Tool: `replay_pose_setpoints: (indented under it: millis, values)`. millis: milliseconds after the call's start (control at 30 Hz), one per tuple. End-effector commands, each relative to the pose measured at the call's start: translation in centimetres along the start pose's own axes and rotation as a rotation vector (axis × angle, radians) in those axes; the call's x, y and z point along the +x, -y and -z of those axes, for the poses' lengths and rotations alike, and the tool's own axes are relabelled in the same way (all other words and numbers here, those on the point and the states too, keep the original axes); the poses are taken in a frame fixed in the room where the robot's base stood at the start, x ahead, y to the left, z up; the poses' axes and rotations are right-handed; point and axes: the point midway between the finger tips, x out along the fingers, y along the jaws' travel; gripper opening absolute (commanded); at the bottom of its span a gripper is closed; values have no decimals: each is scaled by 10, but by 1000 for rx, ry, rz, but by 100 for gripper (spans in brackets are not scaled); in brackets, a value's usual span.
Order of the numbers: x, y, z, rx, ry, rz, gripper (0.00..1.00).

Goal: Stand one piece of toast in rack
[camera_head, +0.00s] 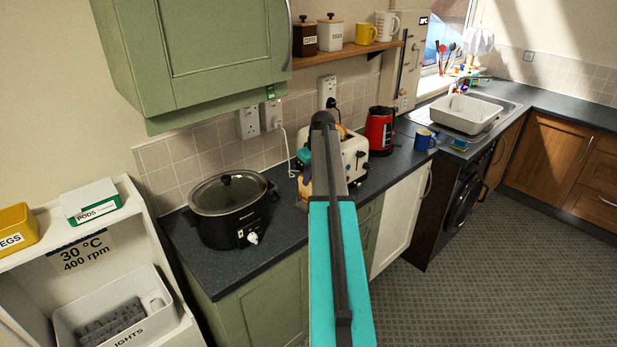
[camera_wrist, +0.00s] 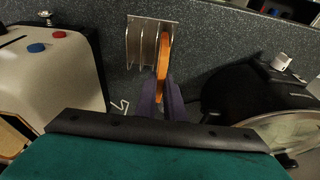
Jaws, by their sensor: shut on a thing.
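My gripper (camera_wrist: 165,98) is shut on an orange-brown slice of toast (camera_wrist: 163,56), seen edge-on and upright in the wrist view. The metal wire toast rack (camera_wrist: 141,42) stands on the dark worktop in the wrist view. The toast overlaps the rack's right side there; I cannot tell whether it is inside a slot or above it. In the head view my arm hides most of this, and only a small part of the toast (camera_head: 304,188) shows left of the arm. The cream toaster (camera_head: 355,157) is partly behind my arm, with brown toast at its top.
A black slow cooker (camera_head: 231,218) with a glass lid stands left of the arm in the head view, and right of the toast in the wrist view. A red kettle (camera_head: 379,130) and a blue mug (camera_head: 424,140) stand right of the toaster. The green cabinet (camera_head: 200,50) hangs above.

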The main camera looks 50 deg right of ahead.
Motion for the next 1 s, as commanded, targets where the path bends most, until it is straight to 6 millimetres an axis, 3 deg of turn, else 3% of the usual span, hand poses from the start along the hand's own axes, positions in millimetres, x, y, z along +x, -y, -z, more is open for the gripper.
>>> replay_pose_setpoints:
  millis: [433,467,567,1000]
  values:
    - [3,1,0,-1,0,0,0]
    - [3,1,0,-1,0,0,12]
    - [3,1,0,-1,0,0,29]
    - [0,1,0,-2,-1,0,31]
